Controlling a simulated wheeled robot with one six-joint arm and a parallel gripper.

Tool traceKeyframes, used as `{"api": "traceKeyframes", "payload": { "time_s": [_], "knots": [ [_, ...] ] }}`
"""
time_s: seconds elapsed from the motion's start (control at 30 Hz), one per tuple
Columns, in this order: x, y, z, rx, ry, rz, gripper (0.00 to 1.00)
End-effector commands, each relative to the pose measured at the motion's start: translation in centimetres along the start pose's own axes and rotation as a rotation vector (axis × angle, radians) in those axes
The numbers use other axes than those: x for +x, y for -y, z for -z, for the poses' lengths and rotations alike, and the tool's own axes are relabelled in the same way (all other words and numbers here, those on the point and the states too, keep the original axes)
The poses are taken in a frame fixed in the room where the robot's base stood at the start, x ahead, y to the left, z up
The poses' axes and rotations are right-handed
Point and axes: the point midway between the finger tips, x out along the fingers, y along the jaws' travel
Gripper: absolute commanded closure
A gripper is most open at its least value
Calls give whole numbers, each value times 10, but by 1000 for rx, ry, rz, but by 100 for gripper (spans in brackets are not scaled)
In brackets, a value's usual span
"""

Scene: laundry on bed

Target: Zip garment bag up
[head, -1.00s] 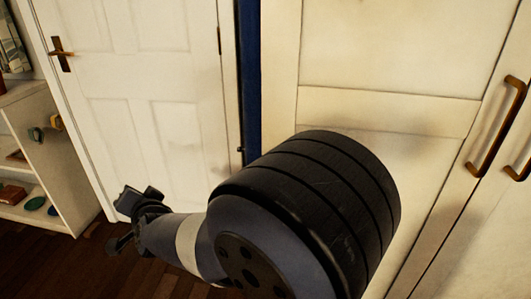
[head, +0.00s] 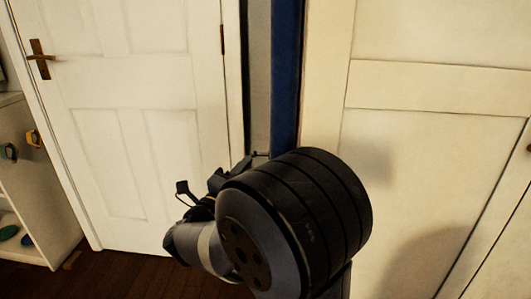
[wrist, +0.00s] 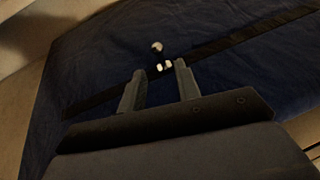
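The dark blue garment bag (head: 286,75) hangs upright in the head view, seen edge-on as a narrow strip beside the cream wardrobe. In the wrist view its blue cloth (wrist: 95,60) fills most of the picture, with a dark zip band (wrist: 240,37) running across it at a slant. A small pale zip pull (wrist: 162,62) sits on the band. My gripper (wrist: 159,68) is open, its two fingers pointing at the pull, one on either side. Whether they touch it I cannot tell. In the head view my arm hides part of the gripper and the bag's lower part.
A white panelled door (head: 130,130) with a brown handle stands to the left of the bag. The cream wardrobe (head: 430,85) closes off the right. A white shelf unit (head: 25,195) is at the far left. Dark wooden floor (head: 120,272) shows below.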

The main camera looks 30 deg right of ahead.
Motion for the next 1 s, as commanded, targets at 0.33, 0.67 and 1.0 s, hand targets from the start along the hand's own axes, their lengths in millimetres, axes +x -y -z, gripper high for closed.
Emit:
{"api": "traceKeyframes", "payload": {
  "time_s": [0.33, 0.67, 1.0],
  "knots": [
    [61, -1, 1, -1, -2, 2, 68],
    [91, 0, 0, -3, 2, 0, 68],
    [92, 0, 0, -3, 3, 0, 75]
  ]
}}
